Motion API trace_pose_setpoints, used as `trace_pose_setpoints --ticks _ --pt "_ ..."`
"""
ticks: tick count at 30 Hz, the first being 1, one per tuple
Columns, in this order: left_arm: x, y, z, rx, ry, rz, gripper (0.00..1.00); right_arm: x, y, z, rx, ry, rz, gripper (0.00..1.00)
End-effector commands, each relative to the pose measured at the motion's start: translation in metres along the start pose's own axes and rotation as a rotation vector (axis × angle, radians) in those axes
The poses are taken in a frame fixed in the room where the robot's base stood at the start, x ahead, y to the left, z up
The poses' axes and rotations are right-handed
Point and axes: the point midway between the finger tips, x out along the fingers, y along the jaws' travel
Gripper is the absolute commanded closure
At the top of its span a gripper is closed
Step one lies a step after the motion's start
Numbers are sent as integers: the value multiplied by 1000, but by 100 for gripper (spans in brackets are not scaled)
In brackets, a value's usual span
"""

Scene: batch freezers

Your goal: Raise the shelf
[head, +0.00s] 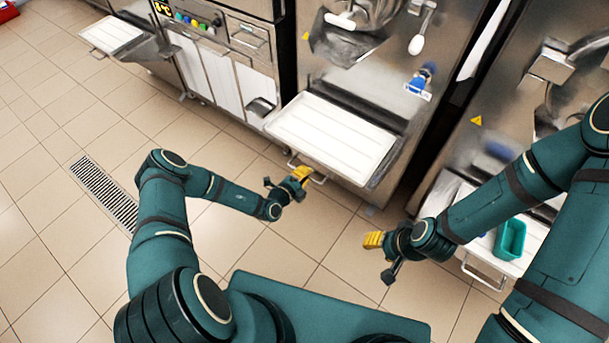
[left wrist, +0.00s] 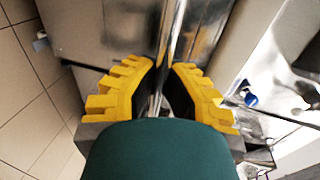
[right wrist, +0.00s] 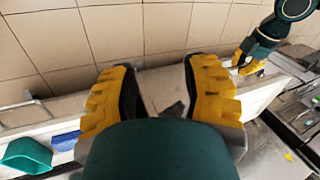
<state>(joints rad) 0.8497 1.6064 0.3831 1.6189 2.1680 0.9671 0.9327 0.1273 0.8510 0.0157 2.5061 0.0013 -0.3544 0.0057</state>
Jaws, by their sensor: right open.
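The shelf (head: 332,135) is a pale, flat tray on the front of the middle machine, tilted in the picture, with a thin metal handle (head: 306,169) along its front edge. My left gripper (head: 301,174) is at this handle. In the left wrist view a metal bar (left wrist: 165,50) runs between the yellow fingers, which are closed in close against it. My right gripper (head: 372,240) is open and empty, in the air over the floor, to the right of and nearer than the shelf. Its spread yellow fingers (right wrist: 160,85) show in the right wrist view with nothing gripped between them.
Another machine on the right has a lower shelf with a handle (head: 484,275) and a green container (head: 510,238) on it. A further machine with a tray (head: 112,34) stands at the left. The tiled floor (head: 225,235) is clear apart from a drain grate (head: 104,192).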

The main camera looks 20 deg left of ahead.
Motion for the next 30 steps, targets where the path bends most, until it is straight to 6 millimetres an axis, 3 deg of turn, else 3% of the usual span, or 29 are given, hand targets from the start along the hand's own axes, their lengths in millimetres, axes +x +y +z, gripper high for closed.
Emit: trace_pose_setpoints --ticks 1,9,21,22,24,30 --pt "-3 -15 0 0 -1 -4 100 -12 -4 -2 2 4 0 53" --pt "-10 -52 1 1 -2 -4 100 -39 -14 -15 10 30 3 53" --pt "-10 -56 0 2 -1 -9 100 -40 -15 -17 12 36 4 53" --pt "-10 -56 0 2 -1 -10 82 -40 -15 -17 12 36 4 53" --pt "-10 -56 0 2 -1 -8 59 -40 -15 -17 12 36 4 53" --pt "-11 -54 0 1 -1 -5 59 -40 -15 -17 11 35 4 53"
